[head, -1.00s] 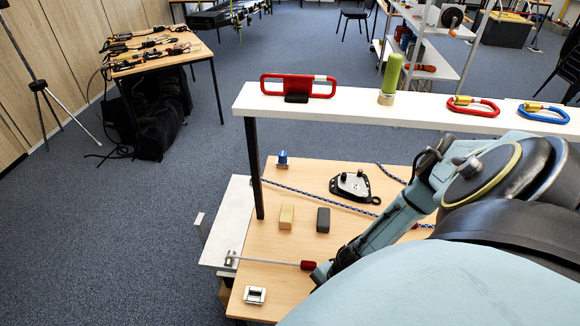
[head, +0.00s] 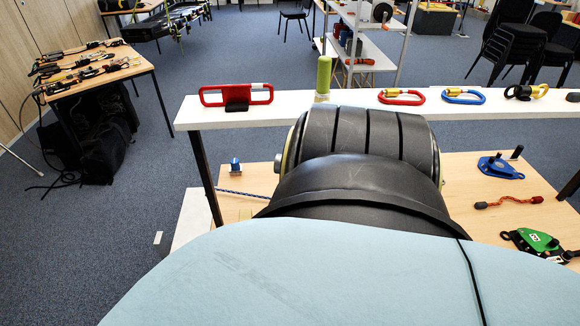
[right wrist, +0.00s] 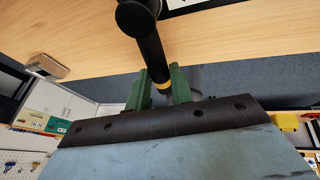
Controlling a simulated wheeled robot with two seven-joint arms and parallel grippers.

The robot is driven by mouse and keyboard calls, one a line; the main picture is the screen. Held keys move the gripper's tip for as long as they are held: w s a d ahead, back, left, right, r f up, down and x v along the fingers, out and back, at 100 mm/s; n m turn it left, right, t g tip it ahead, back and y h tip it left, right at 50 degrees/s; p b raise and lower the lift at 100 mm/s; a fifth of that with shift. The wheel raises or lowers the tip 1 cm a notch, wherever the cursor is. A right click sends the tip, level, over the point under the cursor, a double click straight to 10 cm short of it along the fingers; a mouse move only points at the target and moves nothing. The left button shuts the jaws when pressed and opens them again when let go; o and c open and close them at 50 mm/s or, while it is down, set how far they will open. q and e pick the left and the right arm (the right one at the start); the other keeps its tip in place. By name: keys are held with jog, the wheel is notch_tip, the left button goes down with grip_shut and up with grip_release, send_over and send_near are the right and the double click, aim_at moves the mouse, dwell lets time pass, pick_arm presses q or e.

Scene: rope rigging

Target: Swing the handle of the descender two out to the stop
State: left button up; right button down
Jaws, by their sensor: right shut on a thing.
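In the right wrist view my right gripper (right wrist: 163,86) has its two green fingers closed around the end of a black bar (right wrist: 150,45) with a yellow band. The bar runs up to a round black part at the top edge, over the wooden board. I take the bar as a descender's handle, but its descender is not clearly shown. In the head view my arm hides this gripper and the middle of the board. A blue device (head: 497,167) and a green device (head: 536,242) stand at the right; which is descender two, I cannot tell. My left gripper is not in view.
A table with gear (head: 95,75) stands back left.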

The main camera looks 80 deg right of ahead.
dwell(0.4)
jog(key=c, duration=1.2)
grip_release()
jog(key=shift+c, duration=0.2)
jog(key=p+v, duration=0.1)
jog(key=v, duration=1.2)
jog(key=shift+r+p, duration=0.2)
jog(key=shift+p, duration=0.2)
